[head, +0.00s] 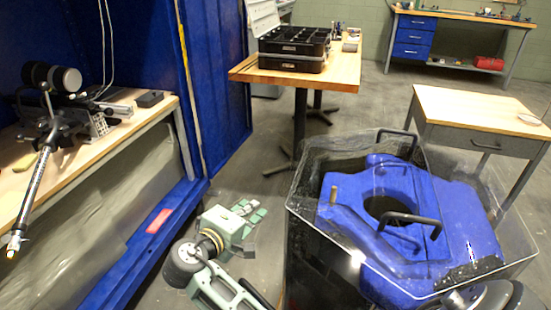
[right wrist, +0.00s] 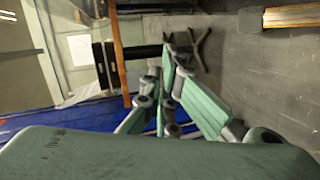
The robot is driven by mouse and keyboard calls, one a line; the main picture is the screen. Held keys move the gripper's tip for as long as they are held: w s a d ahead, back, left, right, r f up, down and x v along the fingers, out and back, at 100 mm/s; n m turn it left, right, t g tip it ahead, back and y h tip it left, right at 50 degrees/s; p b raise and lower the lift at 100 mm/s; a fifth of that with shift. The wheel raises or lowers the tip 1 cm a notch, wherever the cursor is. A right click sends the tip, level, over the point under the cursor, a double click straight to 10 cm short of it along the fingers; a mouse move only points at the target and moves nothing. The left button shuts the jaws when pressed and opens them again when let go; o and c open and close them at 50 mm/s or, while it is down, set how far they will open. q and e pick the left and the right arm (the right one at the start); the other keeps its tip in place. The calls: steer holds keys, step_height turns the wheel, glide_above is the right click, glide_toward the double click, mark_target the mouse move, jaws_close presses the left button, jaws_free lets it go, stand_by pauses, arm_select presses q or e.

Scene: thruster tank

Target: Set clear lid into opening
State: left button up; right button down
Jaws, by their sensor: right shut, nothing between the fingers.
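A clear-walled tank (head: 320,235) stands at the right of the head view with a blue body (head: 455,225) that has a round hole. A clear sheet that looks like the lid seems to lie over the blue body. Two black handles (head: 408,220) show there, one near and one far. I cannot tell the lid's exact edges or whether it is seated in the opening. My right gripper (head: 248,216) is left of the tank, apart from it, and empty. Its green fingers are together in the right wrist view (right wrist: 172,62). My left gripper is not in view.
A wooden table (head: 340,65) with a black case (head: 294,48) stands at the back. Another wooden table (head: 470,105) is behind the tank. A bench (head: 90,150) with equipment sits in a blue enclosure at left.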

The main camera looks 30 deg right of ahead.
steer(key=w+a+r+h, duration=0.2)
steer(key=w+r+h, duration=0.15)
steer(key=r, duration=0.55)
steer(key=w+d+b, duration=0.1)
steer(key=d, duration=1.1)
steer(key=shift+r+n, duration=0.15)
steer(key=shift+n, duration=0.15)
steer(key=s+p+v, duration=0.1)
steer(key=s+v, duration=0.1)
steer(key=v, duration=0.9)
steer(key=shift+d, duration=0.25)
